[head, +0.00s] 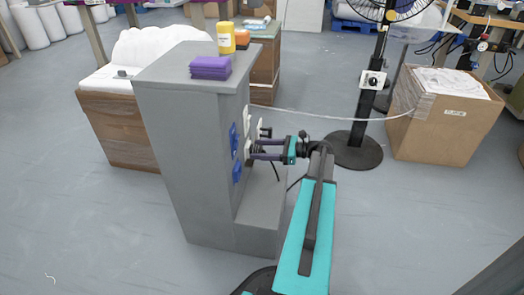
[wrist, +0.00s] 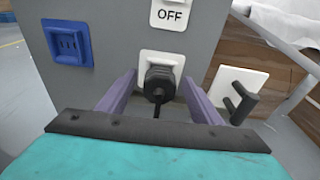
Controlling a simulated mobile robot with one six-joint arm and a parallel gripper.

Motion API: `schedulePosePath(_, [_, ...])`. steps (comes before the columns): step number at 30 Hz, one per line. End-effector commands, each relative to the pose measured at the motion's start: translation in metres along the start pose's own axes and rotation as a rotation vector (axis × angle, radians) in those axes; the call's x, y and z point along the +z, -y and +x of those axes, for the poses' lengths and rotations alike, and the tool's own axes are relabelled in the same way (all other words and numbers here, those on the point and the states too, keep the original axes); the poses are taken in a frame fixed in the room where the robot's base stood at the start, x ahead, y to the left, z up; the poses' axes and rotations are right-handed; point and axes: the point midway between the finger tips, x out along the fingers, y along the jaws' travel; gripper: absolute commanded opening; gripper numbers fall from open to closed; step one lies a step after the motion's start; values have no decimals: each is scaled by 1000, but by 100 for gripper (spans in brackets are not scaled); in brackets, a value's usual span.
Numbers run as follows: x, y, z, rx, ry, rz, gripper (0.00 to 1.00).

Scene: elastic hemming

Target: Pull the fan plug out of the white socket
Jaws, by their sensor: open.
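The black fan plug (wrist: 159,84) sits in the white socket (wrist: 176,60) on the side of a grey pillar. Its dark cord hangs down from the plug toward the bottom of the wrist view. My gripper (wrist: 158,92) is open, with one purple finger on each side of the plug. Gaps show between the fingers and the plug, so they look apart from it. In the head view my gripper (head: 254,149) reaches the pillar's right face from the right. The plug is mostly hidden there by the fingers.
A white OFF plate (wrist: 171,14) is above the socket, a blue socket (wrist: 68,43) to its left. A white plate with a black hooked part (wrist: 238,93) is close by on the right. The grey pillar (head: 185,130) has a lower step. A standing fan (head: 370,100) is behind my arm.

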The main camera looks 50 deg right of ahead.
Motion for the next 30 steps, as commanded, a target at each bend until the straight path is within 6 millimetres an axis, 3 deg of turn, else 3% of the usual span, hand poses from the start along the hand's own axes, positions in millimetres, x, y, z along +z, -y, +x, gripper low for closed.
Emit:
schedulePosePath(1, [0, 0, 0, 0, 0, 0, 54])
schedulePosePath(8, [0, 0, 0, 0, 0, 0, 16])
schedulePosePath(9, [0, 0, -1, 0, 0, 0, 34])
schedulePosePath(13, [0, 0, -1, -1, 0, 0, 12])
schedulePosePath(14, [0, 0, -1, -1, 0, 0, 10])
schedulePosePath(30, [-2, 1, -12, -2, -1, 1, 10])
